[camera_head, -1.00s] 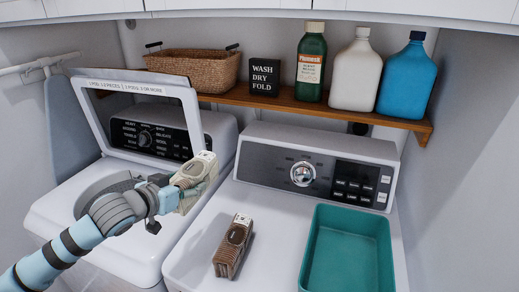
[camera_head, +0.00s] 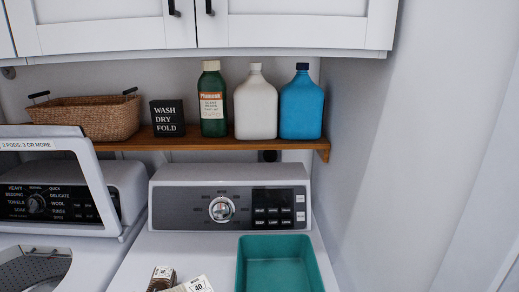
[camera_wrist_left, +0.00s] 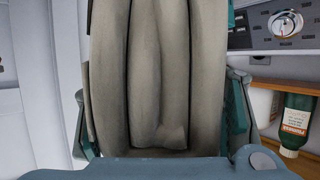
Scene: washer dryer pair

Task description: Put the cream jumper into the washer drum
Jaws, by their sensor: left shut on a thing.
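The cream jumper (camera_wrist_left: 155,80) is a thick folded bundle filling the middle of the left wrist view. My left gripper (camera_wrist_left: 158,125) is shut on it, with a finger along each side. In the head view a cream piece with a white "40" label (camera_head: 198,285) shows at the bottom edge, probably part of the jumper; my left gripper is out of that view. The washer (camera_head: 75,210) is at the left with its lid (camera_head: 97,185) raised. Part of its metal drum (camera_head: 35,272) shows at the bottom left corner. My right gripper is not in view.
The dryer (camera_head: 160,245) stands right of the washer. A teal bin (camera_head: 280,243) and a brown folded garment (camera_head: 161,278) are on its top. A shelf (camera_head: 215,144) above holds a basket (camera_head: 95,120), a sign and several bottles. A wall is close at the right.

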